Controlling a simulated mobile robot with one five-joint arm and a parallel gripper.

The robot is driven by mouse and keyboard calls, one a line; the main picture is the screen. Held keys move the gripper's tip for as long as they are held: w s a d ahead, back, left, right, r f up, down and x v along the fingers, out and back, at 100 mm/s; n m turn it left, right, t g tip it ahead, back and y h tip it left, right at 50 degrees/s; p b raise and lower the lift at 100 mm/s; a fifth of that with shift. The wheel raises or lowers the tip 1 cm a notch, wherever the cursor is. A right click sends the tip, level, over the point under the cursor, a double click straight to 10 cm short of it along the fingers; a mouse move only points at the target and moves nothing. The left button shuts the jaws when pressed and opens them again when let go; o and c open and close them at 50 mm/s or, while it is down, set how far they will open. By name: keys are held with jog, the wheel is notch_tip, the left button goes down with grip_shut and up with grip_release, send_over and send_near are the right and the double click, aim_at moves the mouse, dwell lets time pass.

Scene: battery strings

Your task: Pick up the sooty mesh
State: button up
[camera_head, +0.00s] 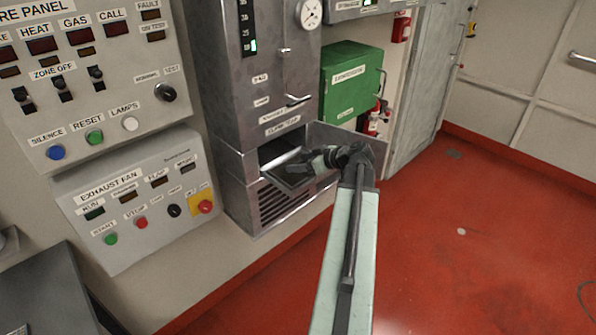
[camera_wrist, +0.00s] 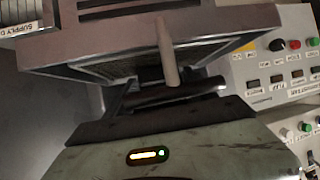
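The sooty mesh (camera_head: 292,172) looks like a dark, light-edged flat panel, tilted at the mouth of the open slot low in the grey cabinet. In the wrist view a framed panel with a dark mesh face (camera_wrist: 120,62) fills the upper middle, and a pale rod-like handle (camera_wrist: 167,50) stands out from it. My gripper (camera_head: 318,160) is at the right edge of the panel. In the wrist view its dark fingers (camera_wrist: 172,92) are at the lower end of the handle. Whether they are closed on it is not clear.
The grey cabinet (camera_head: 262,95) has an opened door (camera_head: 350,140) on the right of the slot and a louvred grille (camera_head: 285,200) below. An exhaust fan panel (camera_head: 130,200) is on the left. A green box (camera_head: 350,80) hangs behind.

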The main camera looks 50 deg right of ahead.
grip_shut()
jog(key=shift+r, duration=0.1)
